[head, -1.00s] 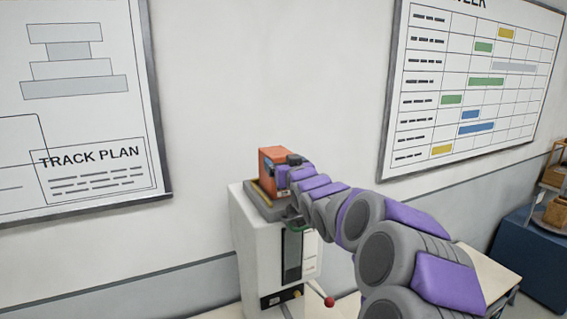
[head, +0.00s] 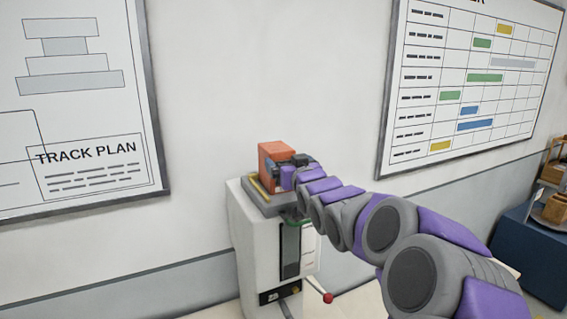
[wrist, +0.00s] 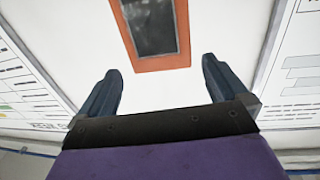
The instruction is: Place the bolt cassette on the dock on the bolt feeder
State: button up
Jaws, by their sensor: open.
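The bolt cassette (head: 277,150) is an orange box on top of the white bolt feeder (head: 255,245). It sits upright at the dock (head: 265,207), a grey plate with a yellow strip; its contact with the plate is partly hidden by my gripper. My gripper (head: 277,175) is at the cassette's right side in the head view. In the wrist view, my gripper (wrist: 161,66) is open, with its two dark fingers apart and nothing between them. The cassette's orange frame and dark window (wrist: 152,28) lie just beyond the fingertips.
A red-knobbed lever (head: 328,298) sticks out at the feeder's lower right. A wall with a track plan board (head: 85,155) and a schedule board (head: 470,85) stands behind. A blue cabinet (head: 540,255) with a rack of boxes is at the far right.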

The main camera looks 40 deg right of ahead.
jog(key=b+v, duration=0.1)
jog(key=v, duration=0.6)
jog(key=shift+s+a, duration=0.2)
jog(key=shift+a, duration=0.1)
jog(key=shift+f, duration=0.1)
jog(key=s+a+f+n+g+y, duration=0.1)
jog(key=s+a+f+g+y, duration=0.3)
jog(key=a+f, duration=0.65)
jog(key=s+a+f+n+g+y, duration=0.1)
jog(key=s+a+f+n+g, duration=0.3)
jog(key=a+f, duration=0.6)
jog(key=s+a+f+g, duration=0.2)
jog(key=s+a+g, duration=0.1)
jog(key=s, duration=0.4)
jog(key=s+a+f+g+y, duration=0.1)
jog(key=s+a+g, duration=0.3)
jog(key=s, duration=0.4)
jog(key=s+a+f+g, duration=0.3)
jog(key=s+a+f, duration=0.1)
jog(key=s, duration=0.4)
jog(key=shift+a+m+g, duration=0.2)
jog(key=shift+m+g, duration=0.1)
jog(key=shift+m, duration=0.1)
jog(key=shift+s+f, duration=0.1)
jog(key=shift+s, duration=0.05)
